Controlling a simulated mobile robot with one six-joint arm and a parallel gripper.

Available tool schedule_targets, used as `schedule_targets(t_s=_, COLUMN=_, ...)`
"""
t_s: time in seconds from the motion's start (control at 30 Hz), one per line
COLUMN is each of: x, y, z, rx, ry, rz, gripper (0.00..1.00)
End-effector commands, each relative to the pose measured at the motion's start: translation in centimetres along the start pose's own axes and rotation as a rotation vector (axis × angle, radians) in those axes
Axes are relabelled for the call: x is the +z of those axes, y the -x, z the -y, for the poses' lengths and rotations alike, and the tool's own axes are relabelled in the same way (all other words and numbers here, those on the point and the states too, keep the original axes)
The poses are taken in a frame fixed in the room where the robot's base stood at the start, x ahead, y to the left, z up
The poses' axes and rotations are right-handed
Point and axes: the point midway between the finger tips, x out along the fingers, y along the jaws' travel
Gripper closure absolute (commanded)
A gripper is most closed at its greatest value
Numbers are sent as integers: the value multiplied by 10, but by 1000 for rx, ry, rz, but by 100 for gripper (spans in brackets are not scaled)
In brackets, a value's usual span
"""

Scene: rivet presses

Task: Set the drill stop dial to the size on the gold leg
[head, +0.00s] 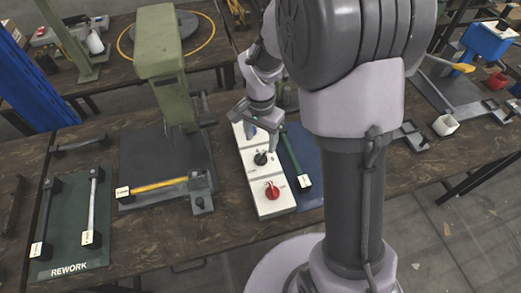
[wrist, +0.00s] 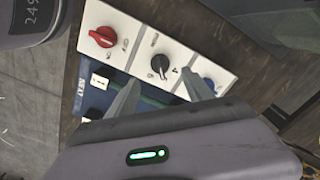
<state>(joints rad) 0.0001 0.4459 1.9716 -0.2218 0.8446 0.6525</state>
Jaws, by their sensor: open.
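A white panel (head: 249,172) carries a red dial (head: 272,191), a black dial (head: 261,158) and a blue dial partly hidden by my gripper. The panel also shows in the wrist view, with the red dial (wrist: 102,37), black dial (wrist: 159,66) and blue dial (wrist: 208,84). My gripper (wrist: 160,93) is open over the panel, fingers apart near the black dial, holding nothing.
A blue mat (head: 308,165) with a green leg (head: 292,155) lies right of the panel. The green press (head: 161,45) stands to its left. A dark green rework mat (head: 70,225) with pale legs is farther left.

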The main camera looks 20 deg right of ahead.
Motion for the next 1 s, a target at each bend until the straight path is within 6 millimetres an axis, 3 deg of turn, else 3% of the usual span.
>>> schedule_targets(t_s=0.03, x=0, y=-20, z=0, rx=2, ry=0, rz=2, gripper=40)
schedule_targets(t_s=0.1, x=0, y=-38, z=0, rx=1, ry=-1, rz=1, gripper=40)
schedule_targets(t_s=0.3, x=0, y=-71, z=0, rx=0, ry=0, rz=0, gripper=40)
schedule_targets(t_s=0.67, x=0, y=-75, z=0, rx=-2, ry=0, rz=0, gripper=42)
schedule_targets(t_s=0.93, x=0, y=-75, z=0, rx=-1, ry=0, rz=0, gripper=95)
schedule_targets(t_s=1.0, x=0, y=-75, z=0, rx=-1, ry=0, rz=0, gripper=100)
